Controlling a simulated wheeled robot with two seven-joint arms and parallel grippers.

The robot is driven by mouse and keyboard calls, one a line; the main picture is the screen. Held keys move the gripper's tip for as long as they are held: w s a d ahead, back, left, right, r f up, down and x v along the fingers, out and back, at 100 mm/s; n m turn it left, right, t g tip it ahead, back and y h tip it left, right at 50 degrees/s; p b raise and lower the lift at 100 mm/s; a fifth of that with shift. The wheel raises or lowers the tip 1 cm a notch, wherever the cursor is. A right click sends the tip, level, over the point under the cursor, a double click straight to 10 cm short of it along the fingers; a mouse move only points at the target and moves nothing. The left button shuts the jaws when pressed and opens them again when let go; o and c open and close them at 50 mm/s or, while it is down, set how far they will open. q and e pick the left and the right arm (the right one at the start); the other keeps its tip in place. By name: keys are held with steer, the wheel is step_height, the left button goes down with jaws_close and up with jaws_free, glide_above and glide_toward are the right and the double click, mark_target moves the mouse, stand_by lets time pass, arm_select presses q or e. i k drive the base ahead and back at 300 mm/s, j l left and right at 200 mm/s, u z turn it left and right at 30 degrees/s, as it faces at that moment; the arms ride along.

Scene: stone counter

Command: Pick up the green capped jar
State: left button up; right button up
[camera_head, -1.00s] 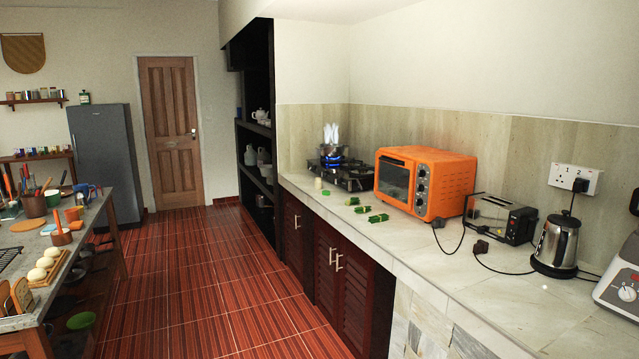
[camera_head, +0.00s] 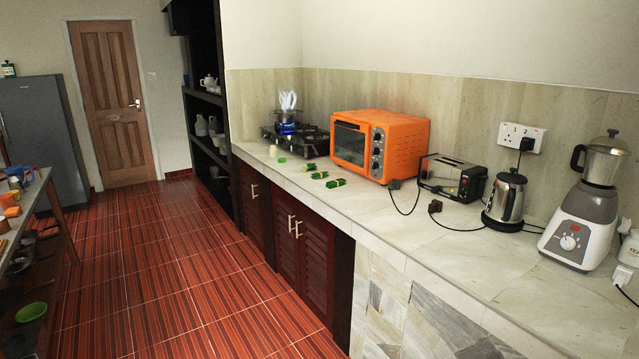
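No jar with a clear green cap can be made out. A small pale upright cylinder (camera_head: 274,150) stands on the stone counter near the stove, with a small bright green piece (camera_head: 282,160) beside it; both are too small to tell what they are. Neither of my grippers is in view.
The counter (camera_head: 430,255) holds a stove (camera_head: 296,140), green cut pieces (camera_head: 335,183), an orange oven (camera_head: 405,140), a toaster (camera_head: 450,178), a kettle (camera_head: 505,200) and a blender (camera_head: 580,225). The counter's front strip is mostly clear. A table (camera_head: 35,200) stands left; the red floor between is open.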

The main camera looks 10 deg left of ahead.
mark_target(273, 150)
steer(key=i+j+u, duration=0.35)
steer(key=i, duration=0.15)
steer(key=i+j+u, duration=0.2)
steer(key=i+u, duration=0.15)
steer(key=i, duration=0.15)
steer(key=i+u, duration=0.3)
steer(key=i, duration=0.25)
steer(key=i+z, duration=0.1)
steer(key=i, duration=0.35)
steer(key=i+j+z, duration=0.1)
steer(key=i, duration=0.4)
steer(key=i+j+z, duration=0.1)
steer(key=i, duration=0.35)
steer(key=i+j+z, duration=0.1)
steer(key=i, duration=0.35)
steer(key=j, duration=0.15)
